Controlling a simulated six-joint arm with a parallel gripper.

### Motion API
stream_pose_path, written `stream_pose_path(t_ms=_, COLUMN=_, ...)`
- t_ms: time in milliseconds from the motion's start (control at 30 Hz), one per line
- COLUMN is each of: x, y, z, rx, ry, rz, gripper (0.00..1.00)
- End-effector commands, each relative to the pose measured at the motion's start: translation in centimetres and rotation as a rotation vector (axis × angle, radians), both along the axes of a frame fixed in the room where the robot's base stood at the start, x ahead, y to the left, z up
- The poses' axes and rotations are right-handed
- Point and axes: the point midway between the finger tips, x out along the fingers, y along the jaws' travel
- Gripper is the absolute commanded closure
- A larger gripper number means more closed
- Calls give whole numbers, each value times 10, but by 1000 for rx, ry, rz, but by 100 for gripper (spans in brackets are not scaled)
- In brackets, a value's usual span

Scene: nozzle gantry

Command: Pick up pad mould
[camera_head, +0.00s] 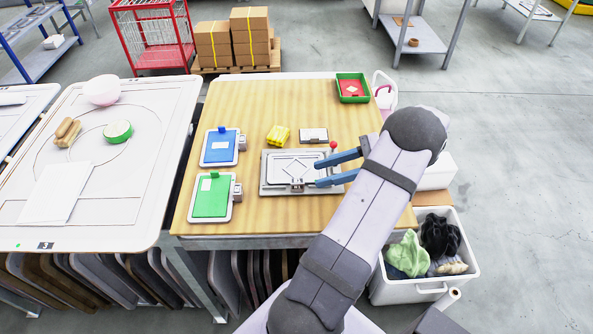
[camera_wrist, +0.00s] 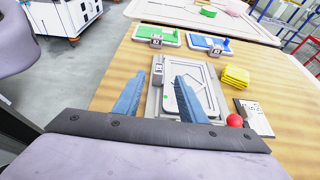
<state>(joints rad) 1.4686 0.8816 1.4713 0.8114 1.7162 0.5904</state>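A pale, shallow rectangular plate with raised lines, which looks like the pad mould (camera_head: 291,166), lies in a grey fixture (camera_head: 266,187) on the wooden table. It also shows in the wrist view (camera_wrist: 192,98), partly hidden by a finger. My gripper (camera_head: 320,174) has two blue fingers, apart with nothing between them. It is over the fixture's right side; its height above the plate is hard to tell. A white-framed blue pad (camera_head: 219,147) and a green pad (camera_head: 211,197), each with a grey clip, lie to the left.
A red knob (camera_head: 333,144) stands at the fixture's corner near my fingers. A yellow block (camera_head: 278,135) and a small white plate (camera_head: 314,135) lie behind the fixture. A green bin (camera_head: 352,88) is at the back right. The table's back left is clear.

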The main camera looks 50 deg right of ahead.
Motion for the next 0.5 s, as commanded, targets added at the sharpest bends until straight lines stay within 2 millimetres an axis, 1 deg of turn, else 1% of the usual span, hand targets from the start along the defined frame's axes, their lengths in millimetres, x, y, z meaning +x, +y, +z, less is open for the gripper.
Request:
stream_pose_path(t_ms=100, x=6, y=7, z=-2, rx=1, ry=1, rz=1, gripper=62)
stream_pose_path(t_ms=333, x=10, y=11, z=-4, rx=1, ry=1, rz=2, gripper=62)
stream_pose_path(t_ms=500, x=21, y=25, z=-10, rx=2, ry=1, rz=3, gripper=62)
